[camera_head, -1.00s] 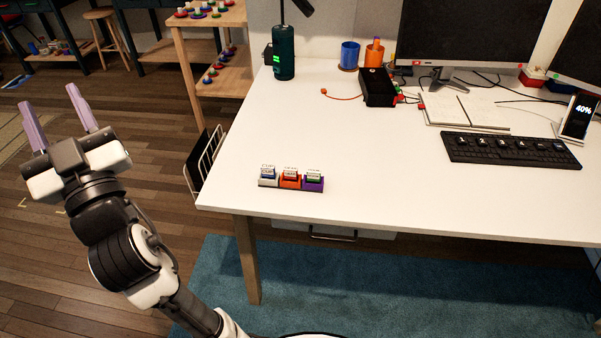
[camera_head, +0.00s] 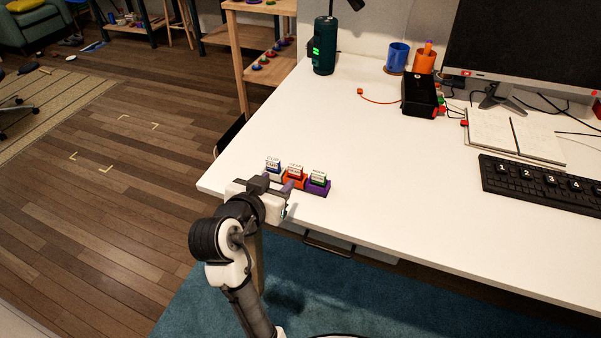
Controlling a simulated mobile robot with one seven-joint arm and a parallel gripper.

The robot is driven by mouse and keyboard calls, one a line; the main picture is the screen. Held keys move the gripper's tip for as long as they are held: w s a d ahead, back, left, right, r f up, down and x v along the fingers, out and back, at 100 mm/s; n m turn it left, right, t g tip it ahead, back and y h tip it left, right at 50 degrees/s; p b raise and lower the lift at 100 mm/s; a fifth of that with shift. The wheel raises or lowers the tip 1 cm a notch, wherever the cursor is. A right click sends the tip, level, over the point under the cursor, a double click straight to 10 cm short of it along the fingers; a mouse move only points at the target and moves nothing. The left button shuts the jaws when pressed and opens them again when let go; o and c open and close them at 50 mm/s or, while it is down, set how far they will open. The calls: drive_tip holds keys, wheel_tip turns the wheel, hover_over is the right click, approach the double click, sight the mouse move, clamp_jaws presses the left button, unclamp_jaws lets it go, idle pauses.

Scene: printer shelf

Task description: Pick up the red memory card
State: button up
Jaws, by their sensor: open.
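A small row of three card holders stands near the front left edge of the white desk, coloured white, orange (camera_head: 296,183) and purple (camera_head: 318,188). Each holds a small upright card with a pale label. The red memory card (camera_head: 295,171) appears to be the middle one, in the orange holder. A blue card (camera_head: 273,165) is on its left and a green card (camera_head: 318,177) on its right. My gripper (camera_head: 278,183) is open at the desk's front edge, just in front of the row, and hides part of the white and orange holders. I cannot tell whether the fingers touch anything.
The desk (camera_head: 380,165) is clear around the row. A keyboard (camera_head: 540,183), notebook (camera_head: 515,135), black box (camera_head: 420,95), blue cup (camera_head: 398,56) and dark green cylinder (camera_head: 324,47) stand farther off. A drawer handle (camera_head: 328,245) is under the desk front.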

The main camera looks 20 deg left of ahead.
sight(294, 168)
drive_tip(key=x, duration=0.6)
drive_tip(key=shift+w+f+p, duration=0.1)
drive_tip(key=shift+w+p, duration=0.2)
drive_tip(key=shift+p+x, duration=0.65)
drive_tip(key=shift+x, duration=2)
drive_tip(key=shift+s+d+f, duration=0.1)
drive_tip(key=shift+d, duration=0.05)
drive_tip(key=c, duration=0.7)
wheel_tip(294, 168, up, 10)
drive_tip(key=shift+f, duration=0.1)
wheel_tip(294, 168, up, 4)
drive_tip(key=p, duration=0.3)
drive_tip(key=shift+f, duration=0.15)
drive_tip(key=shift+f, duration=0.1)
